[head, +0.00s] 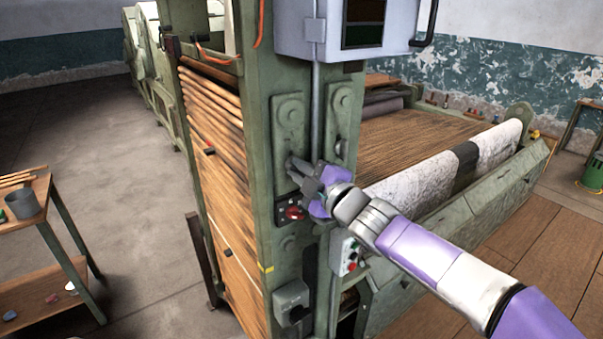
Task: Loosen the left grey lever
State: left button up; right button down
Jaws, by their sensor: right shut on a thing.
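My right arm comes in from the lower right, and its gripper (303,176) is at the front face of the green machine frame (255,110). The gripper is shut on the left grey lever (291,160), whose end shows at the fingertips below a green plate (289,113). Most of the lever is hidden by the fingers. A second lever (340,143) sits on the matching plate to the right, apart from my gripper. My left gripper is not in view.
A red switch (293,212) is just below my gripper, and a button box (349,254) is below my wrist. A grey control cabinet (345,25) hangs above. A wooden lattice apron (430,138) runs behind my arm. A small table (35,215) stands left; the floor between is clear.

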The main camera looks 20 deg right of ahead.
dwell(0.4)
jog(key=c, duration=1.1)
grip_release()
jog(key=shift+c, duration=0.2)
jog(key=shift+s, duration=0.1)
jog(key=p+v, duration=0.1)
jog(key=v, duration=0.6)
jog(key=shift+s+d+p, duration=0.15)
jog(key=shift+s+p, duration=0.05)
jog(key=shift+p, duration=0.15)
